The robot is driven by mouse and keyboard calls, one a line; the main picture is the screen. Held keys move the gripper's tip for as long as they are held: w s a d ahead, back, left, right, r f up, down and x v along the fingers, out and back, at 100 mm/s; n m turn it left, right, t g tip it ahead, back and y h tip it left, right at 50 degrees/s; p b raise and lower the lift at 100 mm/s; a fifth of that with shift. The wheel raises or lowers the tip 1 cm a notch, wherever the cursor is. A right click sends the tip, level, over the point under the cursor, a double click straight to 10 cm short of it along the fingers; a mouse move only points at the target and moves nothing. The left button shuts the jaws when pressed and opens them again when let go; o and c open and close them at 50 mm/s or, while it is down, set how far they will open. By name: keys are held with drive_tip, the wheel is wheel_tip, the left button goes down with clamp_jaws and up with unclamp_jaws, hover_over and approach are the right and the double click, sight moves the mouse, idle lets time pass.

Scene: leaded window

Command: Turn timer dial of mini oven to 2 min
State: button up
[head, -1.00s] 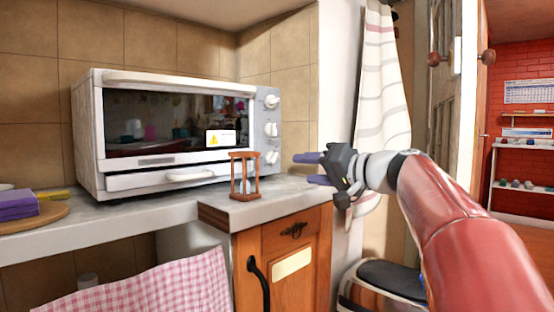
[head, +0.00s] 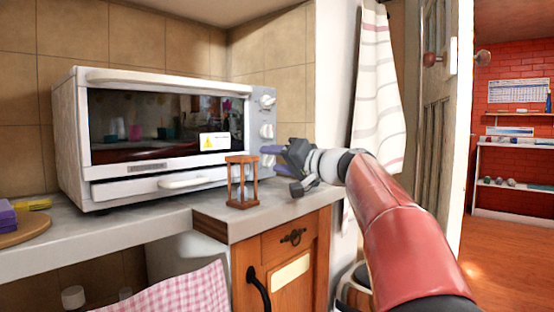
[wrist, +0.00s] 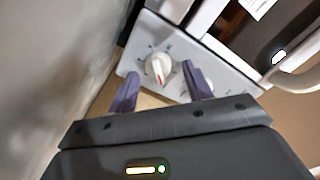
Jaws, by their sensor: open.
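The mini oven (head: 75,140) stands on the counter with its door shut and a column of dials on its right-hand panel. In the head view the upper dial (head: 267,101) and middle dial (head: 266,131) show clearly; the lowest is largely hidden by my gripper (head: 265,155). In the wrist view a round white dial (wrist: 158,68) with a raised grip and a red mark lies between the two purple fingers of my gripper (wrist: 160,72). The fingers are apart, one on each side of it, and do not appear closed on it. I cannot read its setting.
A wooden hourglass (head: 242,182) stands on the counter corner (head: 225,222), just left of and below my gripper. A striped curtain (head: 377,100) hangs behind the arm. A purple item (head: 7,218) sits on a round board at far left.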

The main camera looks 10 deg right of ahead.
drive_tip(key=c, duration=0.9)
drive_tip(key=shift+m, duration=0.7)
drive_tip(key=shift+c, duration=0.2)
drive_tip(key=o, duration=0.9)
drive_tip(key=shift+o, duration=0.2)
drive_tip(key=shift+b+v, duration=0.55)
drive_tip(key=shift+v, duration=3.4)
